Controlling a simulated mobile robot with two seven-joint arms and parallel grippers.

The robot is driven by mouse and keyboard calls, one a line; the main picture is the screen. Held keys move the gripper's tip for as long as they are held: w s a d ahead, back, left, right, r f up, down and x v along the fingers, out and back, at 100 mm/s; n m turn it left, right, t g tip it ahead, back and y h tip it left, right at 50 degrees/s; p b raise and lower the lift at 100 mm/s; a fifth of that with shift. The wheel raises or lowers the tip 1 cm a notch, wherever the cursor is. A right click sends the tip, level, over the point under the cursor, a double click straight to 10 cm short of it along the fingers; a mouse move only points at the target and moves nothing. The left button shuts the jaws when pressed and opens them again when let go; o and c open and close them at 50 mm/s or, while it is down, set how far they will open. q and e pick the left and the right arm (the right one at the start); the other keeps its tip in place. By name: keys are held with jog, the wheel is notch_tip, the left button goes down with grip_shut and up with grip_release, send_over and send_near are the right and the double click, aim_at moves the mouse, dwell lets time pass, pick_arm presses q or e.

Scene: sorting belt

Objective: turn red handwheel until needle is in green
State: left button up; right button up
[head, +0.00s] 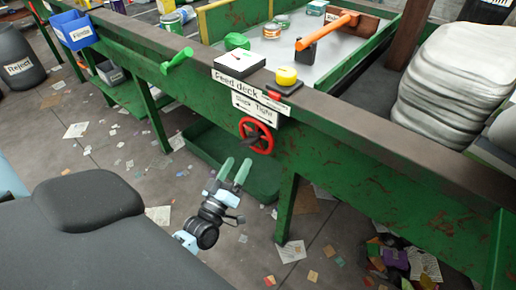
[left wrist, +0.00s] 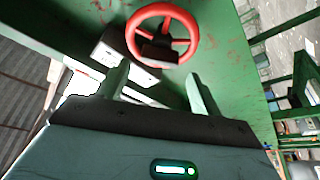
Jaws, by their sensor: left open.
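The red handwheel (head: 272,139) is mounted on the front of the green belt frame, below the "Feed deck" and "Slack Tight" labels (head: 255,108). A dark part covers its hub. My left gripper (head: 235,168) is open and empty, apart from the wheel, below and a little left of it in the head view. In the left wrist view, the wheel (left wrist: 162,9) is above the two spread fingers (left wrist: 157,86), and nothing is between them. My right gripper is not in view.
A green leg (head: 286,205) stands right of my gripper. A green tray (head: 210,145) lies under the frame. Paper scraps litter the floor.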

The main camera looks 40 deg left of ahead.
aim_at(248, 141)
pick_arm(q)
jog(key=shift+x, duration=4)
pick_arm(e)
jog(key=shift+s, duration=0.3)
pick_arm(q)
jog(key=shift+a, duration=0.1)
jog(key=shift+c, duration=0.3)
jog(key=c, duration=0.6)
jog(key=shift+c, duration=0.2)
